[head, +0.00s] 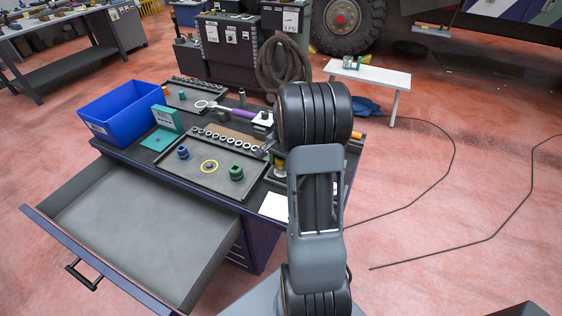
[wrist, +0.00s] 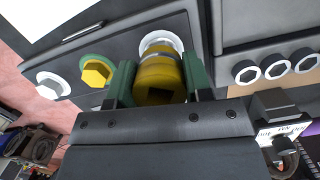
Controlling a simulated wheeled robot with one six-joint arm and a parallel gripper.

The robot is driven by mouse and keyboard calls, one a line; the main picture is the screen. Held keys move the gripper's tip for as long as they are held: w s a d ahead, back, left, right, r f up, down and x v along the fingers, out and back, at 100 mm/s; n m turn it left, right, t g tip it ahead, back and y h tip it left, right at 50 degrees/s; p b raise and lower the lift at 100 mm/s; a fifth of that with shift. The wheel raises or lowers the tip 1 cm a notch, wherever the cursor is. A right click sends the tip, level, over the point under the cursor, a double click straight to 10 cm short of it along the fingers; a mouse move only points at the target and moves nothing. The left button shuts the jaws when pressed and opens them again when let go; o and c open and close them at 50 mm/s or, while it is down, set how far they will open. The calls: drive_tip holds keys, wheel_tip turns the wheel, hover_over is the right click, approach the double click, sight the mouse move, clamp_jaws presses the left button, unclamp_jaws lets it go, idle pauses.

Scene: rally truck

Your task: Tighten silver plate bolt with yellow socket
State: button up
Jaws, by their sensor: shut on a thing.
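In the wrist view, my gripper (wrist: 158,82) is shut on the yellow socket (wrist: 160,72), with a green finger on either side. To the left on the same plate are a yellow bolt (wrist: 97,72) in a green ring and a white bolt (wrist: 50,86) in a white ring. In the head view my own arm hides most of the gripper.
The tray (head: 150,170) holds a blue socket (head: 182,152), a green socket (head: 236,173) and an empty yellow ring (head: 209,160). Several small sockets (head: 228,139) stand behind. A blue bin (head: 122,115) is at the left. The open drawer (head: 140,225) juts out in front.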

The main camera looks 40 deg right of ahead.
drive_tip(key=shift+f+b, duration=0.7)
drive_tip(key=shift+f, duration=0.3)
drive_tip(key=o, duration=0.7)
clamp_jaws()
drive_tip(key=shift+m, duration=1.1)
